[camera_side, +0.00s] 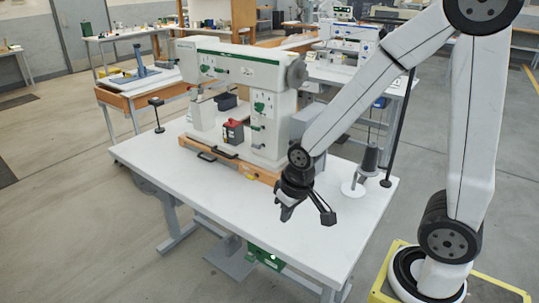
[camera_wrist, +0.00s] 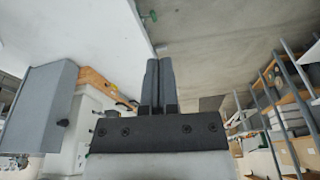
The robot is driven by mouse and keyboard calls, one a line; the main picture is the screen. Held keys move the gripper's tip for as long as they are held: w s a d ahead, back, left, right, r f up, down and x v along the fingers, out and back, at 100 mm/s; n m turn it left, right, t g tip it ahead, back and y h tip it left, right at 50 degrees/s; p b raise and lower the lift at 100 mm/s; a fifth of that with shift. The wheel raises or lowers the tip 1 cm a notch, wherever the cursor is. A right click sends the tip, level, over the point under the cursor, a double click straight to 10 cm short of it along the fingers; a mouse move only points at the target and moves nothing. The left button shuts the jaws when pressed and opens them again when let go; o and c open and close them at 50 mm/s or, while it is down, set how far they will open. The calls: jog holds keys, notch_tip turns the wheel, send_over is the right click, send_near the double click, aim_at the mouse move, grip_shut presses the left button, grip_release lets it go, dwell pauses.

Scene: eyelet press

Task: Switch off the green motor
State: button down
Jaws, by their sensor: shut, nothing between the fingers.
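A green motor (camera_side: 265,255) hangs under the table's front edge in the side view, with a small light mark on its face. I cannot make out its switch. A small green part (camera_wrist: 150,15) shows past the table edge at the top of the wrist view; I cannot tell if it is the motor. My gripper (camera_side: 285,214) points down above the right part of the tabletop, apart from the motor and higher than it. In the wrist view my gripper (camera_wrist: 158,62) has its two dark fingers together, with nothing held.
The white table (camera_side: 200,235) has free room at its front. A white and green machine (camera_side: 255,75) on a wooden base (camera_side: 228,161) stands behind my gripper. A cone stand (camera_side: 353,188) is on the right. A grey pedal plate (camera_side: 228,259) is under the table.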

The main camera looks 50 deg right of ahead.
jog(key=w+d+f+m+g, duration=0.1)
jog(key=w+d+f+m, duration=0.1)
jog(key=w+f+m, duration=0.7)
jog(key=m+g+h, duration=0.1)
jog(key=m, duration=0.7)
send_over(249, 258)
notch_tip(249, 258, down, 10)
jog(key=shift+a, duration=0.15)
jog(key=shift+f, duration=0.15)
jog(key=shift+d+f, duration=0.15)
jog(key=shift+f, duration=1.45)
jog(key=shift+d+f, duration=0.2)
jog(key=shift+f, duration=1.45)
jog(key=shift+d+f, duration=0.15)
jog(key=shift+f, duration=1.45)
jog(key=shift+a+f+h, duration=0.35)
jog(key=shift+a+h, duration=0.05)
jog(key=shift+h, duration=0.5)
